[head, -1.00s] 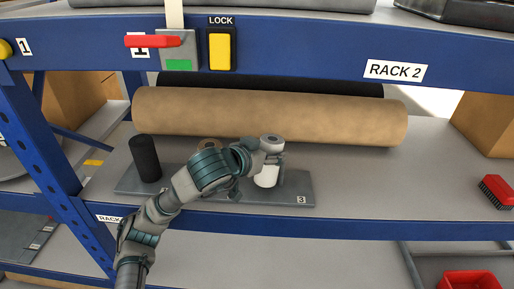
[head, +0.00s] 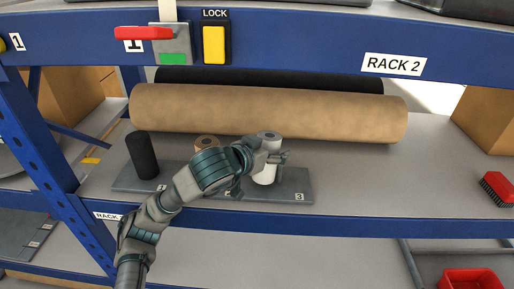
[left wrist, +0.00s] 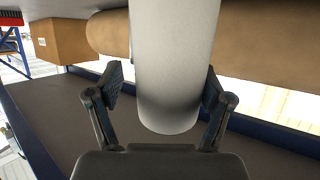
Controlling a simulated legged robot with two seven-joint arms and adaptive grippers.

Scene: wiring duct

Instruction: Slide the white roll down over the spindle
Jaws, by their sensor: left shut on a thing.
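The white roll (head: 265,174) stands upright over the grey base plate (head: 230,192), near its end marked 3. My left gripper (head: 274,158) is at the upper part of the roll and shut on it. In the left wrist view the white roll (left wrist: 174,75) runs between the two fingers of my left gripper (left wrist: 163,88). The spindle does not show; the roll and gripper may hide it. I cannot tell whether the roll's lower end touches the plate. My right gripper is in no view.
A black roll (head: 143,156) stands at the plate's left end. A brown roll (head: 207,142) is partly behind my left arm. A long brown roll (head: 265,112) lies across the shelf behind. The blue rack beam (head: 300,45) runs above. A red brush (head: 498,188) lies at right.

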